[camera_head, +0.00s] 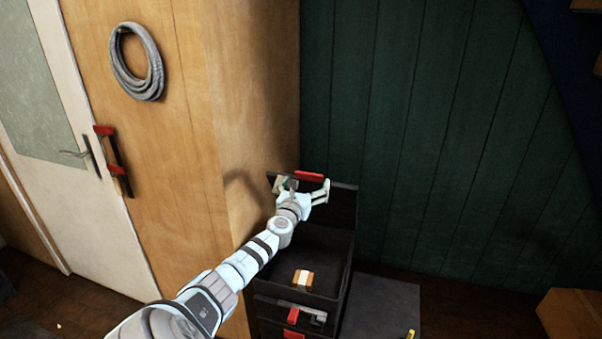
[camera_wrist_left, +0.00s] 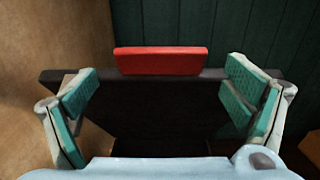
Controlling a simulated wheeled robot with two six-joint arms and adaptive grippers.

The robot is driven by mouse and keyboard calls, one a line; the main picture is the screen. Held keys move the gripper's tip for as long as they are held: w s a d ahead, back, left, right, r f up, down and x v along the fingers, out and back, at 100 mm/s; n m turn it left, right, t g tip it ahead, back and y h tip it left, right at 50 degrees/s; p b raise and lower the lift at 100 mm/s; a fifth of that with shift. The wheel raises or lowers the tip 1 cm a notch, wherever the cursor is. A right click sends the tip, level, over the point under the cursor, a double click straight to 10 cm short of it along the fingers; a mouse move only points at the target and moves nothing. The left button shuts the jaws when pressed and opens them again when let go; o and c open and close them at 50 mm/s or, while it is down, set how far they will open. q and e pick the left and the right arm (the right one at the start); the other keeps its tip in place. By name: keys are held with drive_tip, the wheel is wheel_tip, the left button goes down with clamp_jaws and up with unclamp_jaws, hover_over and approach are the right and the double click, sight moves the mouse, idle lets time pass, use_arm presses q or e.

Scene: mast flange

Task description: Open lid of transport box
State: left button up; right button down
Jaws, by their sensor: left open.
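The black transport box (camera_head: 342,262) stands in the middle of the head view, against the wooden cabinet's side. Its dark lid (camera_head: 344,207) stands raised at the back, and the box's inside is visible. A red grip (camera_head: 309,176) sits on the lid's top edge; it also shows centrally in the left wrist view (camera_wrist_left: 162,61). My left gripper (camera_head: 304,188) is open at the raised lid, its pads to either side of the red grip and apart from it. The lid's left part is hidden behind my gripper. My right gripper is not in view.
An orange and white item (camera_head: 303,278) lies inside the box. Red latches (camera_head: 293,315) are on its front. A wooden cabinet (camera_head: 190,150) stands close on the left, with a green plank wall (camera_head: 430,120) behind. A cardboard box (camera_head: 572,315) is at lower right.

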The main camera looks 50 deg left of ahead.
use_arm(q)
drive_tip(key=v, duration=1)
drive_tip(key=shift+d, duration=0.1)
drive_tip(key=shift+s, duration=0.1)
